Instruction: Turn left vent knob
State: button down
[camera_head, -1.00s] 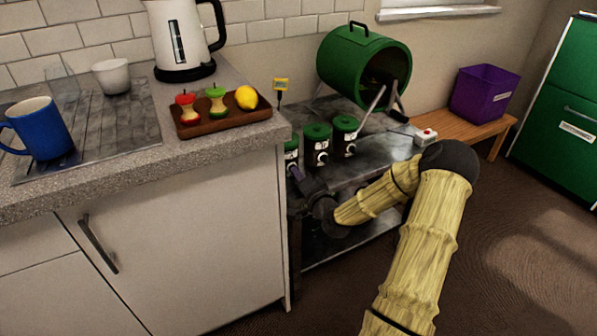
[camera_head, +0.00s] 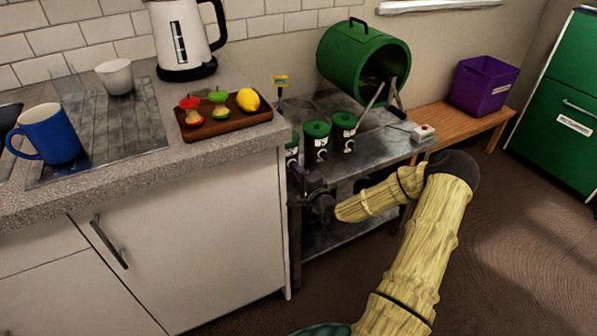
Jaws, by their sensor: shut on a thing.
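Several dark canisters with green lids stand on the metal table. The left canister (camera_head: 291,148) is partly hidden by the worktop's corner and by my gripper. The middle canister (camera_head: 317,137) and right canister (camera_head: 343,130) each show a round knob low on the front. My gripper (camera_head: 296,166) reaches in from the right, with its fingers at the lower front of the left canister. It is shut on the left vent knob, which the fingers hide. How far the knob is turned cannot be seen.
A green drum (camera_head: 345,60) stands at the back of the metal table (camera_head: 375,138). The worktop (camera_head: 215,152) edges close on the left, with a brown tray (camera_head: 225,125) of fruit and apple cores. A purple bin (camera_head: 483,88) sits on a wooden bench at right.

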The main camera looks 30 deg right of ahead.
jog(key=shift+f, duration=0.1)
jog(key=c, duration=1.5)
grip_release()
jog(key=shift+c, duration=0.2)
jog(key=shift+s, duration=0.1)
jog(key=s+p, duration=0.2)
jog(key=s, duration=1.5)
jog(key=shift+s+d, duration=0.15)
jog(key=shift+d, duration=0.15)
